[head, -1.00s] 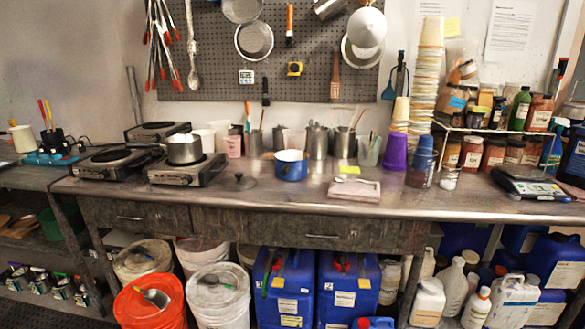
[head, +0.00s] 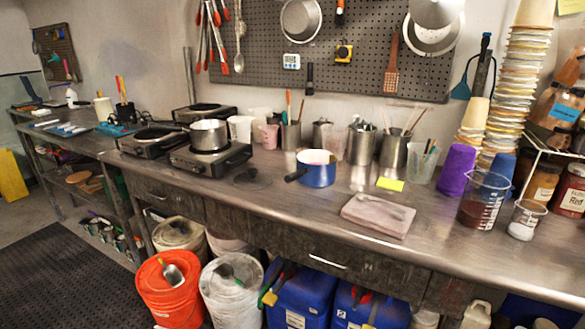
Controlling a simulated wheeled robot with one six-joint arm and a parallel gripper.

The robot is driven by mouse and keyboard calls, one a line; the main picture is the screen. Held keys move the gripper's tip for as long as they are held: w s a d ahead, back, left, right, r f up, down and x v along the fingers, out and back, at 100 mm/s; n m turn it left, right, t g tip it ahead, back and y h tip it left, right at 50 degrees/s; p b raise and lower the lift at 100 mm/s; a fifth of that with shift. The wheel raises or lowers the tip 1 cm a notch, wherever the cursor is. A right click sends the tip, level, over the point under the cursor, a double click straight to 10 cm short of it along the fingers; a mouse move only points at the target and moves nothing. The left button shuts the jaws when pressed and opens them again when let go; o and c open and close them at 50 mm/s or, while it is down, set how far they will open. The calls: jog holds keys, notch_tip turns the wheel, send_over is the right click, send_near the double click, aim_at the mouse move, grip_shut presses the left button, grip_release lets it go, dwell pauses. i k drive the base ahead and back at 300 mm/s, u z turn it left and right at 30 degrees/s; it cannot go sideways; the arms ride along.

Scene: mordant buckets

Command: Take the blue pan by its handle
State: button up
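The blue pan (head: 318,174) stands upright on the steel workbench (head: 262,205), near the middle of the head view. Its inside looks pale. Its short dark handle (head: 295,175) sticks out to the left and slightly toward me. Nothing covers the pan or its handle. My gripper does not show in the head view.
A dark lid (head: 252,180) lies left of the pan. Metal canisters (head: 361,143) stand behind. A silver pot (head: 208,135) sits on a hot plate at left.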

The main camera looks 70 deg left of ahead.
aim_at(316, 168)
jog(key=u, duration=0.6)
jog(key=i, duration=0.8)
jog(key=u, duration=1.45)
jog(key=i, duration=0.45)
jog(key=u, duration=0.4)
